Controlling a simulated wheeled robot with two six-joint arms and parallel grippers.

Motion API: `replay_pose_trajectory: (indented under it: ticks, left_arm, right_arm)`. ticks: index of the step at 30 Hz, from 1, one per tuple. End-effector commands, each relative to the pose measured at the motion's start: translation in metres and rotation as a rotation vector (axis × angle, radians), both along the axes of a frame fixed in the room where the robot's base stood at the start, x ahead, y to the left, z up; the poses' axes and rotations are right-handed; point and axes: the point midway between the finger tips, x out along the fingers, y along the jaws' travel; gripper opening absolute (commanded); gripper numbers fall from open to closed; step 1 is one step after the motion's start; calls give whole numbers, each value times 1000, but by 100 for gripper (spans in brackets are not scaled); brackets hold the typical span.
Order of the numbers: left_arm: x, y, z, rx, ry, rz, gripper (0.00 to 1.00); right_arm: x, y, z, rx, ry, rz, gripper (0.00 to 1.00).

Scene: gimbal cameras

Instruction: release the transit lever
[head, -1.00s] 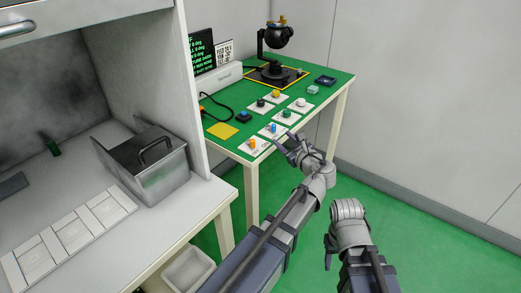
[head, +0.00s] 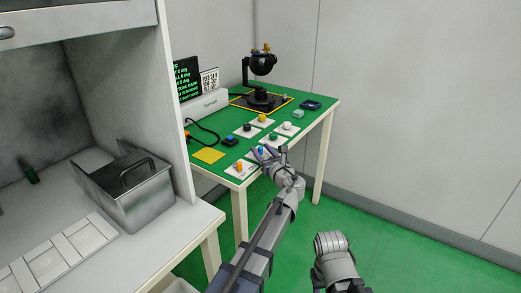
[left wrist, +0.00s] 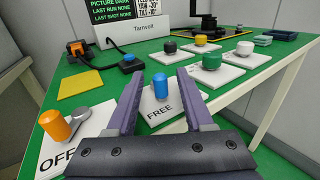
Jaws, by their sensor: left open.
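A blue peg (left wrist: 159,86) stands on a white plate marked FREE (left wrist: 160,105). My left gripper (head: 267,153) is open, with one finger on each side of the peg in the left wrist view; I cannot tell whether they touch it. An orange peg (left wrist: 55,125) with a grey lever arm stands on a plate marked OFF to the left; it also shows in the head view (head: 239,166). The black gimbal camera (head: 262,65) stands at the table's back. No label reading transit shows. My right gripper (head: 332,243) is low at the right, its fingers unclear.
Several plates with black, yellow, green and white knobs stand close behind the blue peg on the green table (head: 316,118). A blue button box (left wrist: 131,63) and yellow pad (left wrist: 81,86) lie left. A steel box (head: 150,200) stands on the left bench.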

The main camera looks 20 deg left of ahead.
Motion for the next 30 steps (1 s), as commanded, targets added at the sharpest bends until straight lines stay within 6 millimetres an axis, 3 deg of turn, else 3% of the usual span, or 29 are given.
replay_pose_trajectory:
  ticks: [14, 27, 30]
  left_arm:
    - [9, 8, 0, -1, -1, -1, 51]
    - [9, 8, 0, -1, -1, -1, 1]
    - [9, 8, 0, -1, -1, -1, 0]
  right_arm:
    - [0, 0, 0, 0, 0, 0, 50]
    - [0, 0, 0, 0, 0, 0, 50]
    - [0, 0, 0, 0, 0, 0, 50]
